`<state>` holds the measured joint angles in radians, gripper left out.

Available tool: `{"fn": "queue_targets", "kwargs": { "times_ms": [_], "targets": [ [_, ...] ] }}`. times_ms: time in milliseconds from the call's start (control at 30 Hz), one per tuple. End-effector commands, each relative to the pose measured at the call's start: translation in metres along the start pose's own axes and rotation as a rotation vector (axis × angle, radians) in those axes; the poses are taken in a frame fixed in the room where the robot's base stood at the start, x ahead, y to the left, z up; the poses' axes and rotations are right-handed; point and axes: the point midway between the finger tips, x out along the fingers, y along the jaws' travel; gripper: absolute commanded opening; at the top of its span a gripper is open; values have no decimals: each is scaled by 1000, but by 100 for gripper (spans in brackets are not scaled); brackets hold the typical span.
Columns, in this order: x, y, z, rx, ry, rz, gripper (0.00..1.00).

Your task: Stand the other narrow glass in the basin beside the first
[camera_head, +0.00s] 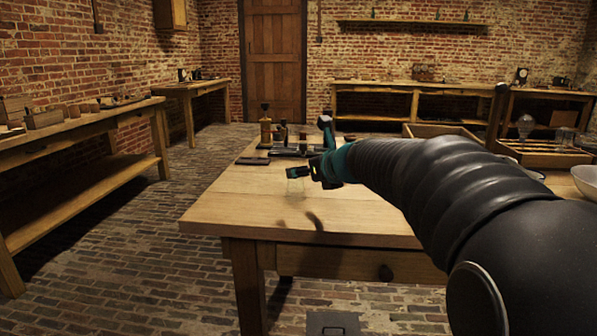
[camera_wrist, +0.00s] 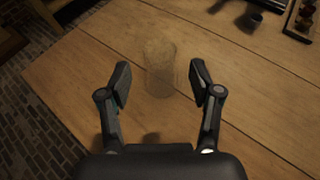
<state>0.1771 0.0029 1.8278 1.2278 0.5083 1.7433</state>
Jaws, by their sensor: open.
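A narrow clear glass (camera_wrist: 160,55) stands on the wooden table in the wrist view, faint against the wood. My gripper (camera_wrist: 161,84) is open, one finger to each side of the glass's near part. I cannot tell whether either finger touches it. In the head view my gripper (camera_head: 300,172) is low over the table's left part, and the glass (camera_head: 295,187) shows only faintly below it. A white bowl (camera_head: 587,182), perhaps the basin, is cut off by the right edge. My arm covers much of the table. I cannot make out the first glass in either view.
Bottles and dark items (camera_head: 283,135) stand at the table's (camera_head: 235,207) far end; some also show in the wrist view (camera_wrist: 302,18). A wooden tray (camera_head: 545,153) with glassware is at the right. The table's near left part is clear.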

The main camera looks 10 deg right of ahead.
Motion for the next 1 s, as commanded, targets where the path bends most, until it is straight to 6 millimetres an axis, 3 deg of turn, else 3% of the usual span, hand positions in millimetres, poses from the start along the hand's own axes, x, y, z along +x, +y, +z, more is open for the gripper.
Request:
{"fn": "queue_targets", "kwargs": {
  "times_ms": [100,333,733,867,1000],
  "targets": [
    [-27,-1,2,0,-3,-3,64],
    [-63,-1,1,0,-2,-2,64],
    [-79,4,-3,-34,8,5,64],
    [-91,28,-20,-249,58,40,64],
    [-117,70,-61,-699,152,127,64]
  ]
}}
